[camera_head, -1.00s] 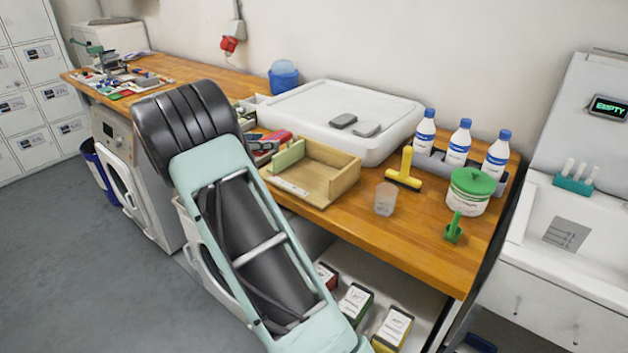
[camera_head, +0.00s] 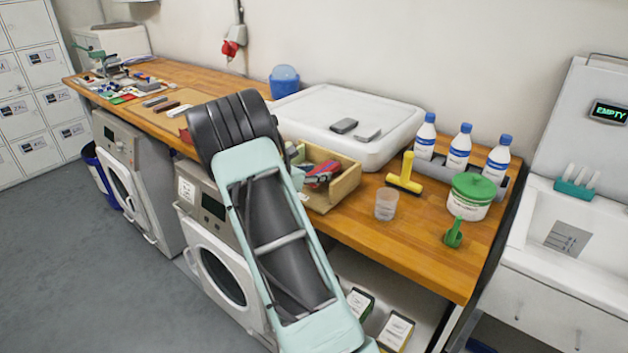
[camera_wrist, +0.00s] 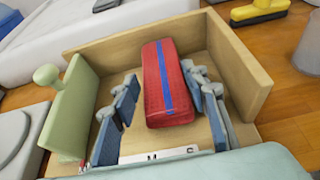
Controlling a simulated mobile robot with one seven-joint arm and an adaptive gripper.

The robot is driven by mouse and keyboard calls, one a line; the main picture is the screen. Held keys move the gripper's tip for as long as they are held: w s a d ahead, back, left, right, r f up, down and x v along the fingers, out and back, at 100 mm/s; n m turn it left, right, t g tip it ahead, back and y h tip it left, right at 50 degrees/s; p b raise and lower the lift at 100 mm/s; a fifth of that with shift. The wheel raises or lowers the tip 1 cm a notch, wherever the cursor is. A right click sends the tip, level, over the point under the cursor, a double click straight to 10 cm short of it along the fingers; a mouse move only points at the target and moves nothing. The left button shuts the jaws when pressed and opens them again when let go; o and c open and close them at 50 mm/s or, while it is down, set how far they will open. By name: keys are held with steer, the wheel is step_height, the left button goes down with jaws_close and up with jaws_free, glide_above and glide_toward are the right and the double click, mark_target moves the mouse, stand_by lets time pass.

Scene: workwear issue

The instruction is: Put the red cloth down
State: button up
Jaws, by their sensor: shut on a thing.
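The red cloth (camera_wrist: 153,88) is a folded block with a blue stripe along its top. My gripper (camera_wrist: 164,98) is shut on it, one finger along each side. In the wrist view the cloth lies within the walls of a wooden tray (camera_wrist: 240,62); whether it touches the tray floor I cannot tell. In the head view the cloth (camera_head: 322,173) and my gripper (camera_head: 308,177) are at the tray (camera_head: 347,186), partly hidden by my arm. A white label with letters (camera_wrist: 160,155) is at the tray's near edge.
A pale green panel with a knob (camera_wrist: 68,108) stands at the tray's left side. A clear cup (camera_head: 386,204), a yellow-handled tool (camera_head: 405,175) and a green-lidded tub (camera_head: 470,196) stand to the right. A white lidded box (camera_head: 330,110) is behind.

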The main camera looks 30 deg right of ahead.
steer(key=shift+w+a+f, duration=0.1)
steer(key=shift+a+f, duration=0.05)
steer(key=shift+f, duration=1.05)
steer(key=shift+f, duration=0.1)
steer(key=o, duration=1.2)
steer(key=shift+c, duration=0.2)
steer(key=v, duration=1.2)
